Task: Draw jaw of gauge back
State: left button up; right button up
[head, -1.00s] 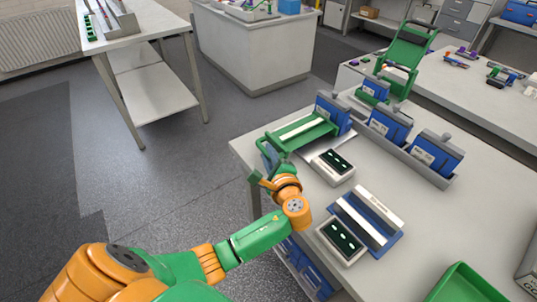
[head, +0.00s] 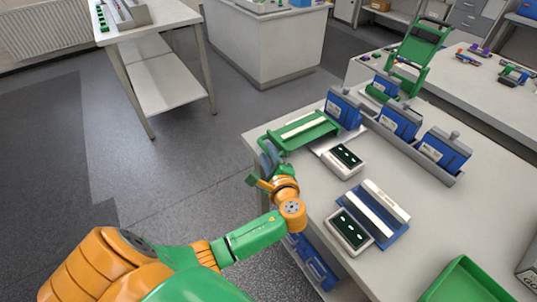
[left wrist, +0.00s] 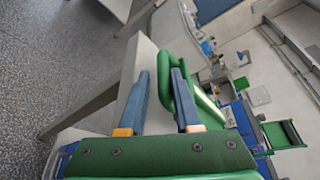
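The gauge nearest my left gripper has a green sliding jaw with a white strip (head: 305,131) and a green looped handle at its left end, by the bench edge. A small display unit (head: 344,158) stands in front of it. My left gripper (head: 262,172) is at the handle end. In the left wrist view, its two blue-grey fingers (left wrist: 159,75) stand apart, with the green handle (left wrist: 168,85) beside and partly behind the right finger. I cannot tell whether they touch it. My right gripper is not in view.
A second blue-and-white gauge (head: 376,208) with a display sits nearer on the bench (head: 420,215). Blue battery units stand in a grey rack (head: 438,172) behind. A green tray (head: 465,283) is at the lower right. Open floor (head: 165,185) lies left of the bench.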

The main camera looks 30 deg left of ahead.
pick_arm(q)
jog(key=v, duration=0.7)
dwell(0.3)
